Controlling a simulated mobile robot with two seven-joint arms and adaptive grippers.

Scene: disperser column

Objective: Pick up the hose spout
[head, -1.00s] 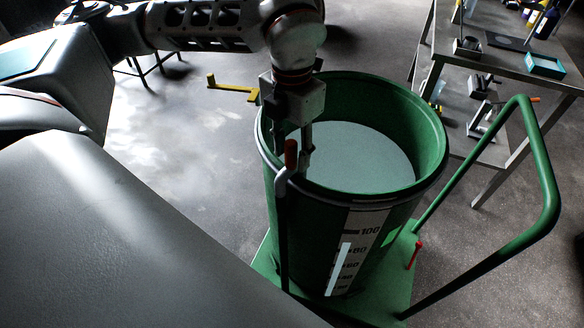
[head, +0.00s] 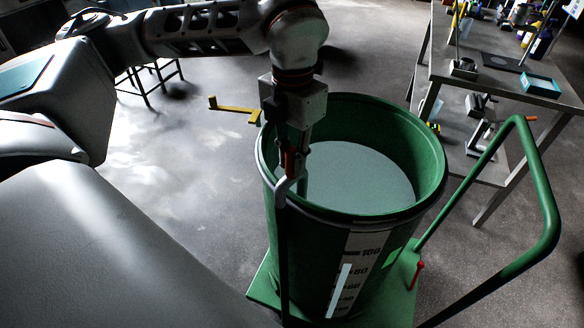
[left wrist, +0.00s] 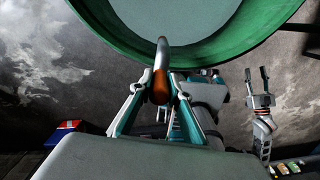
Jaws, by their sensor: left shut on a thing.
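The hose spout hangs over the near-left rim of the green drum, with a grey bent pipe (head: 283,187) and an orange-red grip section. In the left wrist view, the spout's orange part (left wrist: 160,82) sits between my left fingers, and its grey hooked end overlaps the drum rim. My left gripper (head: 294,158) points down and is shut on the spout; it also shows in the left wrist view (left wrist: 158,96). My right gripper (left wrist: 257,80) shows in the left wrist view, apart from the drum, with its fingers spread and empty.
The green drum (head: 428,165) holds a pale liquid surface and stands on a green cart with a tall handle (head: 545,190) at right. A yellow lever (head: 235,108) sticks out left of the drum. A metal table (head: 500,85) with several items stands at back right.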

